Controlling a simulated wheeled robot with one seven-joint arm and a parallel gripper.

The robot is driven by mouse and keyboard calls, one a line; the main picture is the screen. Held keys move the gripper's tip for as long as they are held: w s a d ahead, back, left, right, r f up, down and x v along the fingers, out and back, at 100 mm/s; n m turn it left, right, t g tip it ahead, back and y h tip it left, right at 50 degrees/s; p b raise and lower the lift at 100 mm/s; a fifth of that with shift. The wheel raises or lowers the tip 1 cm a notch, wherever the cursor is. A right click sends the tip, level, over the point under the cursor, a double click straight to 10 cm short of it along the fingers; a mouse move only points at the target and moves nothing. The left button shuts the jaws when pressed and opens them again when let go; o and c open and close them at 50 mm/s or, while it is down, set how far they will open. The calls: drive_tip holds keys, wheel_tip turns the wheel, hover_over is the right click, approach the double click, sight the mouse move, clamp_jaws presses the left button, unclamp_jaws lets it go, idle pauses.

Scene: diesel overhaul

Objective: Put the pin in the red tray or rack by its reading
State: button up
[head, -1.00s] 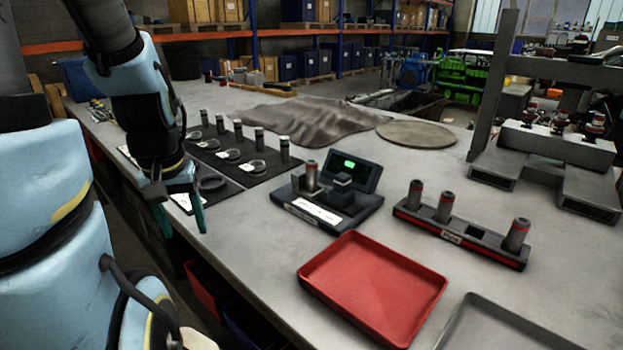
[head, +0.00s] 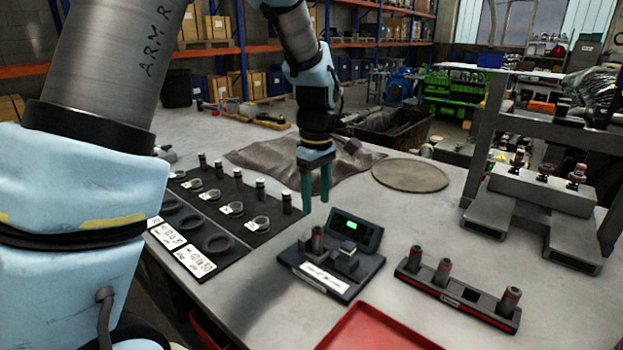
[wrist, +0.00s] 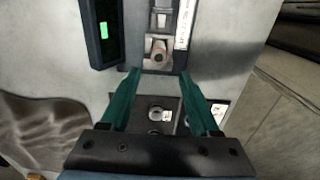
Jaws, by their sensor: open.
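The pin (head: 317,240) is a grey metal cylinder with a reddish top, standing upright in the gauge (head: 335,265). The gauge has a lit green display (head: 352,226) too small to read. The pin also shows in the wrist view (wrist: 158,58), just beyond my fingertips. My gripper (head: 316,202) is open and empty, pointing down behind the gauge and above the bench. The red tray (head: 375,335) lies in front, cut off by the picture's lower edge. The black, red-striped rack (head: 450,298) stands right of the gauge with three pins and an empty slot.
A dark mat (head: 226,222) with several pins and rings lies to the left. A crumpled cloth (head: 262,158) and a round mat (head: 410,175) lie behind. A grey metal frame (head: 488,150) stands at the right. Bare bench lies between gauge and rack.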

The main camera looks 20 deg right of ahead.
sight(317, 228)
drive_tip(key=shift+s+d, duration=0.1)
drive_tip(key=shift+d, duration=0.1)
wheel_tip(317, 228, down, 6)
drive_tip(key=b, duration=0.5)
drive_tip(key=shift+f, duration=0.2)
drive_tip(key=shift+f+b, duration=0.7)
drive_tip(key=shift+f, duration=0.6)
drive_tip(key=shift+c, duration=0.2)
clamp_jaws()
drive_tip(key=shift+r, duration=0.2)
